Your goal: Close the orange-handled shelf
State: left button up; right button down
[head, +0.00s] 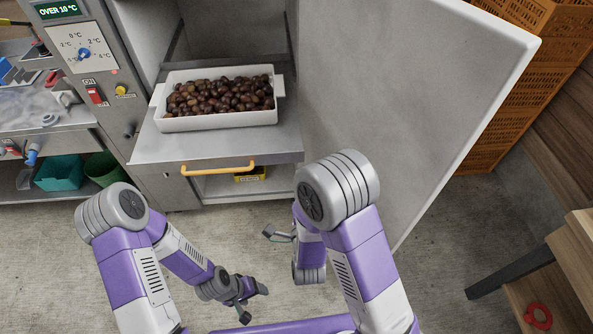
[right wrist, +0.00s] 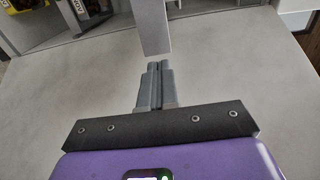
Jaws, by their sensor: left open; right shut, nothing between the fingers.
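The shelf (head: 215,148) is a grey metal slab slid out of the open cabinet. Its orange handle (head: 218,169) runs along its front face. A white dish (head: 222,122) full of chestnuts (head: 220,97) stands on it. My left gripper (head: 254,302) is open and empty, low in the head view, below the handle and apart from it. My right gripper (head: 278,234) is below and right of the handle, apart from it, partly hidden by my right arm. In the right wrist view its fingers (right wrist: 154,72) are together with nothing between them.
The wide grey cabinet door (head: 410,90) stands open to the right of the shelf. A yellow box (head: 250,175) sits below the shelf. Orange crates (head: 545,75) are stacked behind the door. A wooden bench (head: 575,265) is at right. A counter with bins (head: 60,172) is at left.

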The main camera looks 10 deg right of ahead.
aim_at(295, 156)
jog(key=w, duration=0.7)
jog(key=shift+w+d, duration=0.15)
jog(key=shift+w, duration=1)
pick_arm(q)
jog(key=shift+f, duration=0.4)
